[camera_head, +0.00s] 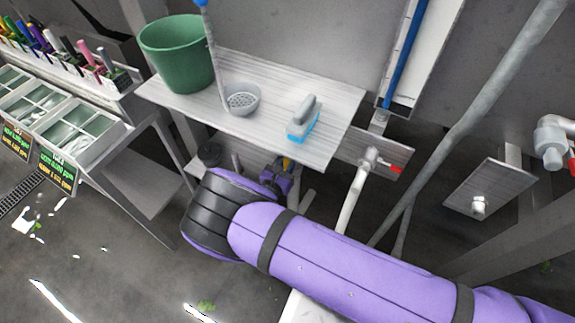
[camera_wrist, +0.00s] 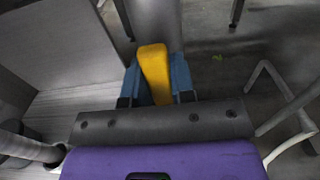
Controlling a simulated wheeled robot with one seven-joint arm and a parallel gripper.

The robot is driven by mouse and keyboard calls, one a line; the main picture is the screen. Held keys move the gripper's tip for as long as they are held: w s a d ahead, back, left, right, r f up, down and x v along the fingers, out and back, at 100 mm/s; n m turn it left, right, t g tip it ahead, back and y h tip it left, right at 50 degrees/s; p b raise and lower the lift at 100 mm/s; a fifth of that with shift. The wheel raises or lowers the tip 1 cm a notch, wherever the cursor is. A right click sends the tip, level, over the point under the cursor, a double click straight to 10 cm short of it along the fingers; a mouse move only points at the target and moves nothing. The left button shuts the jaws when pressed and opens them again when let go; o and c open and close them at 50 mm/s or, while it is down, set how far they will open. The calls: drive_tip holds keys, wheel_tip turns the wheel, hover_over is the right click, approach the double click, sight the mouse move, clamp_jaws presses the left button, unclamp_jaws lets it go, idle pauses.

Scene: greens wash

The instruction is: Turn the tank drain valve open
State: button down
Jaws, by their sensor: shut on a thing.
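The yellow valve handle (camera_wrist: 153,70) stands between the two blue fingers of my gripper (camera_wrist: 158,82) in the wrist view, and the gripper is shut on it. The handle points up in that view, toward a grey vertical pipe (camera_wrist: 154,20). In the head view a small bit of the yellow handle (camera_head: 287,163) shows under the front edge of the steel shelf. My purple wrist and forearm hide most of the gripper and the valve body there. I cannot tell how far the handle is turned.
A red-handled tap (camera_head: 385,164) is to the right. A slanted grey pipe (camera_head: 450,125) passes behind my forearm. Bins (camera_head: 85,150) stand left.

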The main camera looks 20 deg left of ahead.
drive_tip(key=c, duration=1)
unclamp_jaws()
drive_tip(key=shift+o, duration=0.2)
drive_tip(key=s+a, duration=0.1)
drive_tip(key=s, duration=0.9)
drive_tip(key=shift+s, duration=0.4)
